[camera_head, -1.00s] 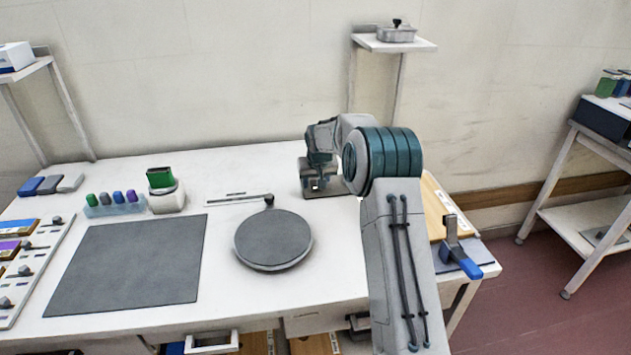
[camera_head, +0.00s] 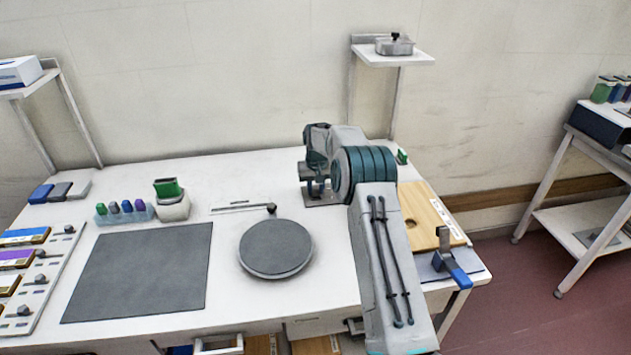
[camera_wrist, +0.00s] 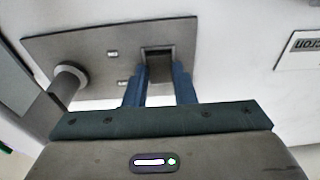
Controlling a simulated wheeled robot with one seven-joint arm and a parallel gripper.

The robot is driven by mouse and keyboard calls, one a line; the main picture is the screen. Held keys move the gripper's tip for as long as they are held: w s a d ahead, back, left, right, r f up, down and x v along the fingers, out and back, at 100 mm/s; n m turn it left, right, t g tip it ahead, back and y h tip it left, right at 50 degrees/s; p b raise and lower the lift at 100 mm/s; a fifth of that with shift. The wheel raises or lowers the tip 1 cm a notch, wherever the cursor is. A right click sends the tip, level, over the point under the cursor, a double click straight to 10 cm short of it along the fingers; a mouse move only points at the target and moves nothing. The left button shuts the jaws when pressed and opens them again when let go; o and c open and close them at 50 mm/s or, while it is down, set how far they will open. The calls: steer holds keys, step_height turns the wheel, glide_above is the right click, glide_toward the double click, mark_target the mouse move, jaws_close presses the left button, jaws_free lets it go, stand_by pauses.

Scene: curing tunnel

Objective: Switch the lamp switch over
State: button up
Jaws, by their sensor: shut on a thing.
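A grey metal plate (camera_wrist: 85,48) fills the upper left of the wrist view, with a round post (camera_wrist: 68,82) at its left. The lamp switch (camera_wrist: 158,54), a dark rectangular piece on the plate, lies between the blue fingers of my gripper (camera_wrist: 159,76). The fingers are shut on it, and its lower part is hard to make out. In the head view my gripper sits at the plate (camera_head: 322,201) near the back of the white table, largely hidden by my arm. Which way the switch is set cannot be told.
A round grey disc (camera_head: 276,248) and a thin rod (camera_head: 240,208) lie left of my arm. A dark mat (camera_head: 140,270) covers the table's left middle. A wooden board (camera_head: 422,212) and a blue-handled lever (camera_head: 452,266) are at right. A wall shelf (camera_head: 415,57) stands behind.

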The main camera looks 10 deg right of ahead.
stand_by(0.4)
steer(key=o, duration=1)
steer(key=shift+r, duration=0.1)
steer(key=r, duration=0.4)
steer(key=s+r+b, duration=0.1)
steer(key=r, duration=0.8)
steer(key=shift+s+r+b, duration=0.3)
steer(key=shift+s, duration=0.05)
